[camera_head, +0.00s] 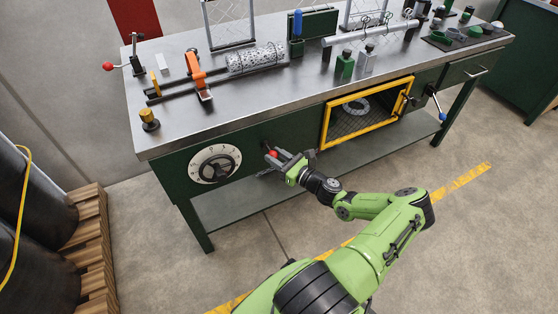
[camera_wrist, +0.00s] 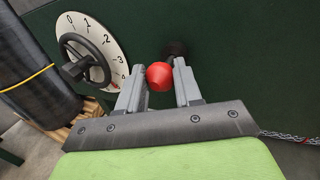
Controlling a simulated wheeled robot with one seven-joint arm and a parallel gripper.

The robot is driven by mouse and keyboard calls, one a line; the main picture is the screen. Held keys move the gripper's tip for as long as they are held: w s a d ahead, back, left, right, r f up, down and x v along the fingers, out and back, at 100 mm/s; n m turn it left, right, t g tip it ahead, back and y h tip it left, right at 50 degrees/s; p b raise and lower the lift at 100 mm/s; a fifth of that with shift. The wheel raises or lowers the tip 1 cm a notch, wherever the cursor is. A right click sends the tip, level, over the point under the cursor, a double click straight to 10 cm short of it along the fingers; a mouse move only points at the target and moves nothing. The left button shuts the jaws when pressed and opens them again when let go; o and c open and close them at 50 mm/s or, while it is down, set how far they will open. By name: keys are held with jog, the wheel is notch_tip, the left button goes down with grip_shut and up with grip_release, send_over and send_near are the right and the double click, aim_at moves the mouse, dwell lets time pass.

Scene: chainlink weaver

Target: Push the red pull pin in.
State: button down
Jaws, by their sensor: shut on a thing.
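The red pull pin (camera_wrist: 160,76) has a round red knob on a black collar, set in the dark green front panel of the bench. In the head view the red knob (camera_head: 272,154) shows just right of the dial. My gripper (camera_wrist: 160,88) has its two grey fingers on either side of the knob and is shut on it. In the head view my gripper (camera_head: 277,160) reaches the panel from the lower right. How far the pin stands out of the panel is hard to tell.
A white numbered dial with a black handwheel (camera_head: 214,163) sits left of the pin. A yellow-framed mesh door (camera_head: 366,112) is to the right, with a blue-handled lever (camera_head: 439,108) beyond it. A chain (camera_wrist: 290,135) shows at the wrist view's right edge. The floor before the bench is clear.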

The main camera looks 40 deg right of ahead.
jog(key=shift+w+d+r, duration=0.1)
jog(key=c, duration=0.8)
grip_release()
jog(key=shift+w, duration=0.15)
jog(key=s+p, duration=0.1)
jog(key=s, duration=0.4)
jog(key=s+d, duration=0.1)
jog(key=s, duration=0.4)
jog(key=s+p, duration=0.1)
jog(key=s, duration=0.4)
jog(key=shift+s+d+p, duration=0.3)
jog(key=shift+s, duration=0.1)
